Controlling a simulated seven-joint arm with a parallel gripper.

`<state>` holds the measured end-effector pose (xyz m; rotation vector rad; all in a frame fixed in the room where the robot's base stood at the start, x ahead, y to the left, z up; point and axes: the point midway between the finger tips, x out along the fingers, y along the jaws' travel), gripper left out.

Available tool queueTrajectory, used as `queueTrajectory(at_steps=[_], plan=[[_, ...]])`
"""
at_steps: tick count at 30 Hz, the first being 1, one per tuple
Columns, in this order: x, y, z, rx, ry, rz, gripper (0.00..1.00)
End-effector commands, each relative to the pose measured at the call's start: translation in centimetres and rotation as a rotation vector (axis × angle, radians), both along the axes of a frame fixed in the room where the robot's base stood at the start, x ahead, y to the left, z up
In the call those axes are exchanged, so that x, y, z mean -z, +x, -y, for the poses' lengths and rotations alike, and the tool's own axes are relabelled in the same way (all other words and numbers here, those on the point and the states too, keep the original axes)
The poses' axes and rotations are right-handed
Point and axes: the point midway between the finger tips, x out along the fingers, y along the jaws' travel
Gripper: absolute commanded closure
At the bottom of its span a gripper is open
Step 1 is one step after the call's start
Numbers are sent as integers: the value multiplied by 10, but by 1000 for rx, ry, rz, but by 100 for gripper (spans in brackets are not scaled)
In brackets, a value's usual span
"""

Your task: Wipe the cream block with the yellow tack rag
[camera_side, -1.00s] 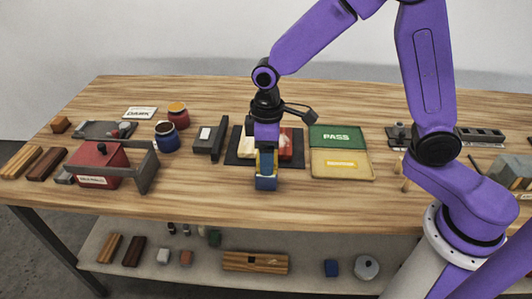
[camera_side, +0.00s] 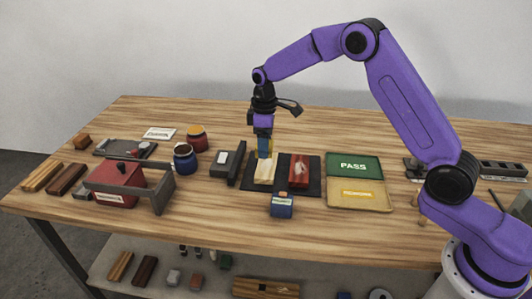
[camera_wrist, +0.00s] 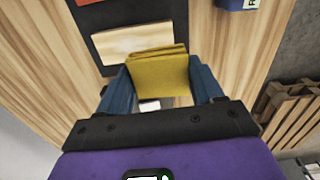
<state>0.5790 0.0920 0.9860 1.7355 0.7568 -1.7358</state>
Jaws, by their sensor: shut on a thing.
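My gripper (camera_side: 264,150) is shut on the yellow tack rag (camera_wrist: 157,73), a folded cloth held between blue fingers. In the side view only a sliver of the rag shows beside the fingers. The cream block (camera_side: 264,170) lies on the dark mat (camera_side: 281,187), left of a red block. My gripper is at the far end of the cream block. In the wrist view the rag covers part of the cream block (camera_wrist: 130,44). I cannot tell whether the rag touches it.
The red block (camera_side: 299,171) lies close to the right on the mat. A blue box (camera_side: 282,207) stands at the mat's front edge. A green PASS panel (camera_side: 353,165) with a tan panel is to the right. A dark grey fixture (camera_side: 228,163) and two jars are left.

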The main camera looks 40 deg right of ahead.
Motion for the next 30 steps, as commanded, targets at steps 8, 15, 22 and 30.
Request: queueTrajectory(at_steps=[8,15,22,30], plan=[[9,5,5,-1,-1,-2,62],[29,5,5,-1,-1,-2,62],[50,5,5,-1,-1,-2,62],[77,5,5,-1,-1,-4,62]])
